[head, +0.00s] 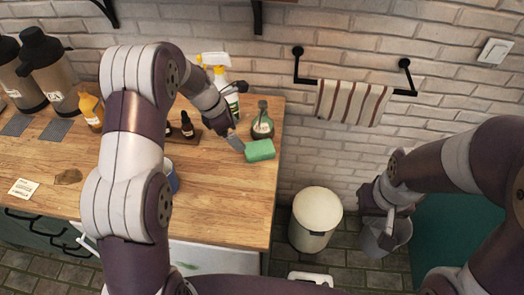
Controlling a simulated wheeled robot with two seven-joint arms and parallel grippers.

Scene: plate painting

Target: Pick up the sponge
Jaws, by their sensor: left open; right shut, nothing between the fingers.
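The green sponge (260,150) lies on the wooden counter near its right end, in front of a dark green bottle. My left gripper (236,142) reaches over the counter from the left and is open. Its fingertips are just left of the sponge, very close to it; I cannot tell whether they touch it. My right gripper (391,222) is at the right, away from the counter, low by a grey bucket, and is shut with nothing visible in it.
A dark green bottle (263,124) stands behind the sponge. A spray bottle (230,98) and small dark bottles (187,126) stand behind my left gripper. The wooden counter (225,215) is clear at the front. A bin (317,212) and grey bucket (398,238) are to the right.

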